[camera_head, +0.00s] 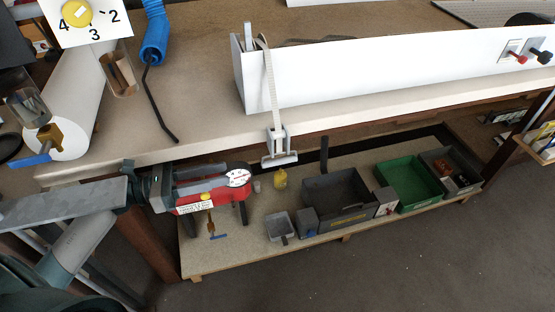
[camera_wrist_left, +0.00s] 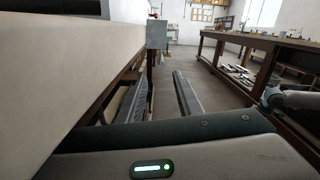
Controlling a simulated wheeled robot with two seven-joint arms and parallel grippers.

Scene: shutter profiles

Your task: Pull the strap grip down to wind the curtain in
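The strap (camera_head: 268,80) is a pale band that comes over the long white curtain housing (camera_head: 380,72) and hangs down its front past the bench edge. The strap grip (camera_head: 280,150), a light grey frame with a crossbar, hangs at its lower end, in front of the lower shelf. My left gripper (camera_head: 215,181) is left of the strap grip and a little lower, apart from it. My right gripper is not in view.
The bench top (camera_head: 190,90) has a front edge above my left gripper. The lower shelf (camera_head: 250,235) holds a dark bin (camera_head: 338,193), a green bin (camera_head: 408,184) and small containers. A blue coiled hose (camera_head: 154,35) is at the upper left. Open floor (camera_head: 400,265) lies in front.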

